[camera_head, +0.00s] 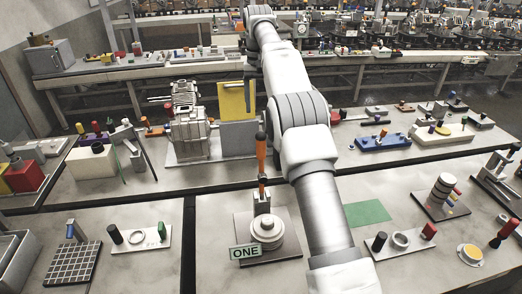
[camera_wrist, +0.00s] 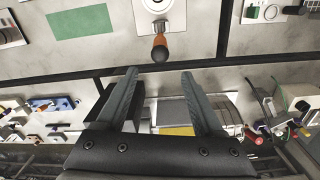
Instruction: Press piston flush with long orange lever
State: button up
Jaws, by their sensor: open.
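The long orange lever (camera_head: 261,160) stands upright on a metal bracket behind a round grey stepped fixture (camera_head: 266,228) on a dark baseplate. A "ONE" sign stands in front of it. I cannot clearly make out the piston within the fixture or whether it is flush. In the wrist view the orange lever (camera_wrist: 160,48) shows end-on, just beyond the fingertips and roughly midway between them. My gripper (camera_wrist: 160,72) is open and empty, apart from the lever in the picture.
My arm crosses the head view right of the fixture. A green mat (camera_head: 366,213) lies to the right on bare table. A yellow panel (camera_head: 234,100) and a grey machine block (camera_head: 187,115) stand behind. Dark seams (camera_head: 190,240) divide the tabletop.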

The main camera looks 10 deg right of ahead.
aim_at(261, 151)
notch_tip(261, 151, down, 17)
jog(key=shift+d+f+b, duration=0.1)
jog(key=shift+d+b, duration=0.05)
jog(key=shift+b, duration=1)
grip_shut()
dwell(0.8)
